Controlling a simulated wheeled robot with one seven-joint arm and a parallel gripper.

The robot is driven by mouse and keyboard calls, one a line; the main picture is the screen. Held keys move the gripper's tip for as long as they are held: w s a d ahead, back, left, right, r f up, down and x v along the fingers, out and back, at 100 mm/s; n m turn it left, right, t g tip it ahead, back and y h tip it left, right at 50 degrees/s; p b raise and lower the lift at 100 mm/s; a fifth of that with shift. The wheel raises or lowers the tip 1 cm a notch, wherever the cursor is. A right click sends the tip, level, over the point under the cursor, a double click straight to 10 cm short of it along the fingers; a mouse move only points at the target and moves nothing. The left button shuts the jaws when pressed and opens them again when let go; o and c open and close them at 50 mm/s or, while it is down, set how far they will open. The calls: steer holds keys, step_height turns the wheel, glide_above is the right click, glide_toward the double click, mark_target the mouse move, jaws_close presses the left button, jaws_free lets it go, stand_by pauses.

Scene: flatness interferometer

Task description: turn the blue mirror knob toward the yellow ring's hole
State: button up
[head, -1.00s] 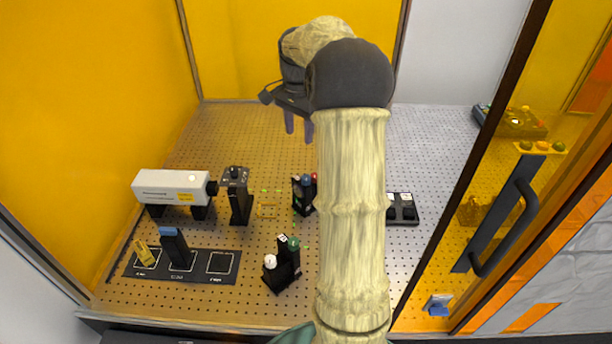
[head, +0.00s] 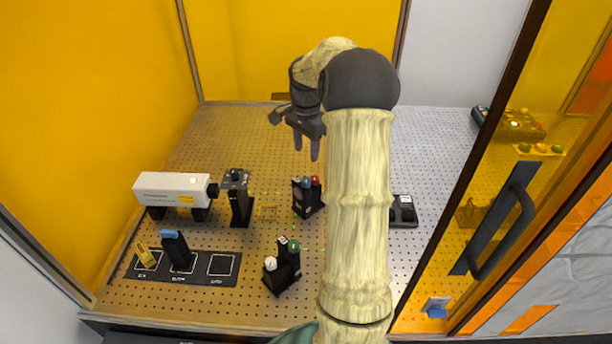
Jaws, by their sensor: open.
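The blue mirror knob (head: 306,182) sits on top of a black mirror mount (head: 303,203) in the middle of the perforated board, beside a red knob (head: 315,181). My gripper (head: 307,149) is open and empty, its two purple fingers pointing down just above and behind the blue knob, apart from it. I cannot make out a yellow ring or its hole from this view. My arm hides part of the board to the right of the mount.
A second black mount (head: 283,268) with white and green knobs stands in front. A white laser box (head: 173,189) and a black post (head: 237,200) stand left. A black tray (head: 210,277) lies front left. An orange door with a dark handle (head: 497,230) is at right.

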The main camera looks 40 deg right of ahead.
mark_target(306, 180)
step_height(306, 180, down, 11)
steer(key=shift+f+p, duration=0.1)
steer(key=shift+p, duration=1.15)
steer(key=shift+c, duration=0.2)
steer(key=c, duration=1)
